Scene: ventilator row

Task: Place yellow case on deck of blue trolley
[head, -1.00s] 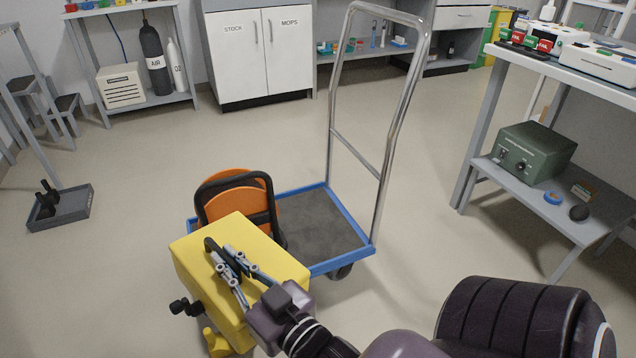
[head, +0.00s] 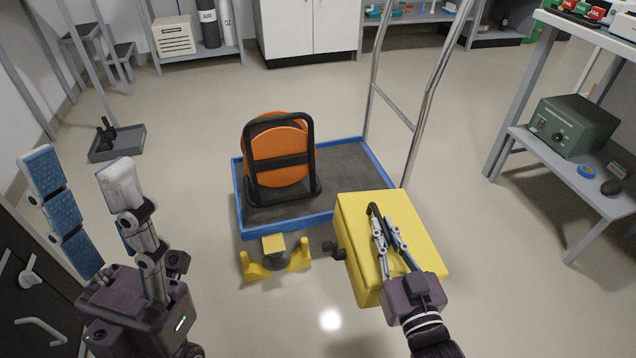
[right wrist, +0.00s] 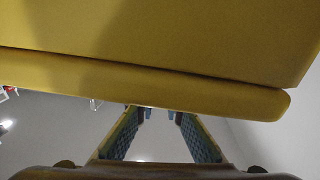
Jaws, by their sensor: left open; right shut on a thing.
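The yellow case (head: 350,225) hangs from my right gripper (head: 388,230), which is shut on its black handle (head: 372,211). The case is at the front right of the blue trolley (head: 290,225) and overlaps its near right corner in the head view. I cannot tell its height over the floor. The grey deck (head: 345,160) is bare behind and right of an orange reel in a black frame (head: 280,155), which stands on its left part. In the right wrist view the yellow case (right wrist: 150,50) fills the top. My left gripper (head: 82,172) is open and empty at the left.
A yellow-footed piece (head: 274,258) is at the trolley's front edge. The chrome push handle (head: 378,95) rises at the trolley's right. A bench with a green box (head: 572,125) stands at right. A grey tray (head: 117,143) lies on the floor at left. Floor between is clear.

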